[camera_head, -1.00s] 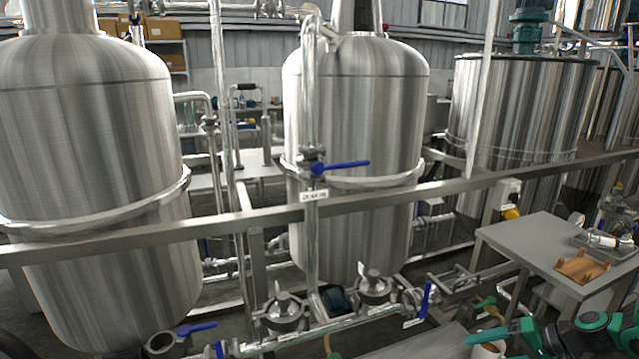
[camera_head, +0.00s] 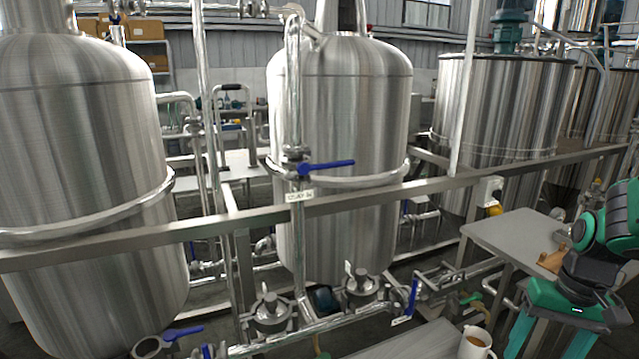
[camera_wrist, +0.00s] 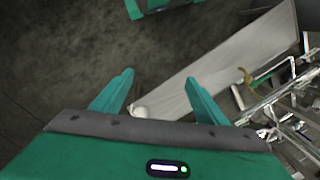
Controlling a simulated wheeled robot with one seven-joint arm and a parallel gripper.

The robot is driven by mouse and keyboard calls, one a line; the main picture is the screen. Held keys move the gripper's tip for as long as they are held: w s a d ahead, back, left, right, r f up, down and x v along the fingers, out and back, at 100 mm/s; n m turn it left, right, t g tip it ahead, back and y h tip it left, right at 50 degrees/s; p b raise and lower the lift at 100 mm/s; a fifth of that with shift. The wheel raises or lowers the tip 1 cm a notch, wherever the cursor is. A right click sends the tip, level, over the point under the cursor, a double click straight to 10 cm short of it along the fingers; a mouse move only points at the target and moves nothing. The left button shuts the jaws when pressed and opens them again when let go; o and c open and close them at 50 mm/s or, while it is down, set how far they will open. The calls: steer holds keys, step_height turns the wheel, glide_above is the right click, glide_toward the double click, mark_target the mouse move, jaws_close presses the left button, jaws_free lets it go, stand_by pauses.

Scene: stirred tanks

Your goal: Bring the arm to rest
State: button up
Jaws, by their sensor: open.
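My gripper shows in the wrist view (camera_wrist: 160,95) with its two green fingers spread apart and nothing between them. In the head view, my green and black arm is folded at the lower right, and my gripper (camera_head: 518,340) points down there, its fingertips partly cut off by the frame's edge. A white mug (camera_head: 476,343) stands on a grey table just left of my gripper, apart from it. In the wrist view the mug is a small pale shape (camera_wrist: 140,112) beyond the fingers.
A low grey table (camera_head: 425,345) is at the bottom. Another grey table (camera_head: 505,232) at the right carries a brown object (camera_head: 550,260). A steel rail (camera_head: 370,200) crosses in front of several steel tanks (camera_head: 345,110). Blue-handled valves (camera_head: 328,166) and pipes stand left of my arm.

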steer(key=s+a+r+m, duration=0.1)
steer(key=s+r, duration=0.1)
steer(key=s, duration=0.3)
steer(key=s+r+h, duration=0.1)
steer(key=s+r, duration=0.2)
steer(key=s, duration=0.2)
steer(key=shift+s+a+r+m, duration=0.15)
steer(key=shift+a+r+m, duration=0.2)
steer(key=shift+m, duration=0.05)
